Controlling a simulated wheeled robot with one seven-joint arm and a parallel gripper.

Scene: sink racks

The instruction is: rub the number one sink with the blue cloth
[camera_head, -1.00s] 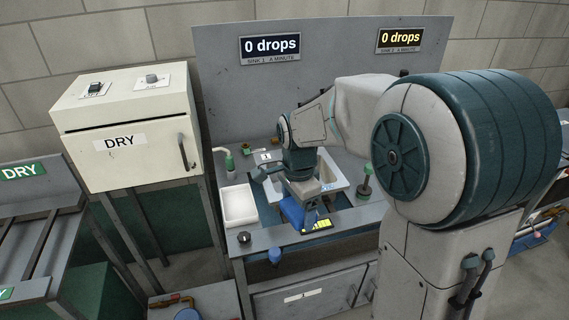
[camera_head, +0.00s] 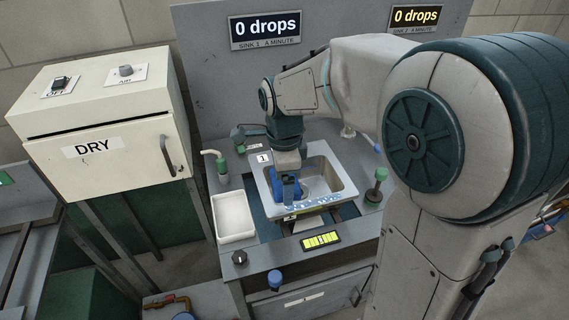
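The number one sink (camera_head: 340,168) is a grey steel basin set in the counter, with a "1" label (camera_head: 263,158) at its back left corner. My gripper (camera_head: 289,194) points down into the left part of the basin. The blue cloth (camera_head: 279,187) is bunched around and below the gripper, inside the basin near its left wall. The gripper appears shut on the cloth; its fingertips are mostly hidden. Whether the cloth touches the basin floor cannot be told. Small blue marks (camera_head: 314,203) show along the sink's front rim.
A white tray (camera_head: 235,212) stands left of the sink. A green-handled tap (camera_head: 220,165) is behind it. A green knobbed post (camera_head: 376,184) stands to the right. A yellow-lit display (camera_head: 320,240) sits in front. A DRY cabinet (camera_head: 100,130) stands at the left.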

